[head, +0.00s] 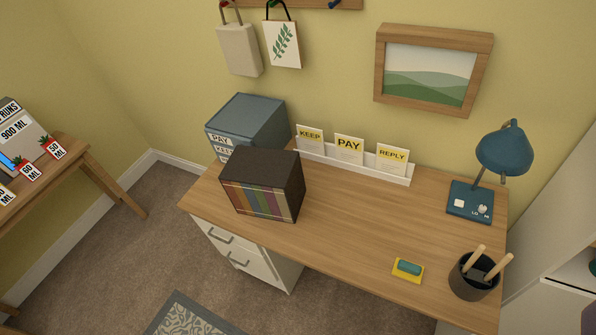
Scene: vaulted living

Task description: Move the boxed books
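The boxed books (264,185) are a dark box with several coloured spines showing on its front. The box stands upright on the left part of the wooden desk (345,235). It is in front of a blue-grey box (247,124) with a "PAY" label, and partly hides it. My gripper is not in the picture.
A white rack (355,163) with KEEP, PAY and REPLY cards stands along the desk's back. A blue lamp (504,150), a pen cup (474,279) and a yellow-and-teal block (408,269) are at the right. The desk's middle is clear. Another table (75,154) stands left.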

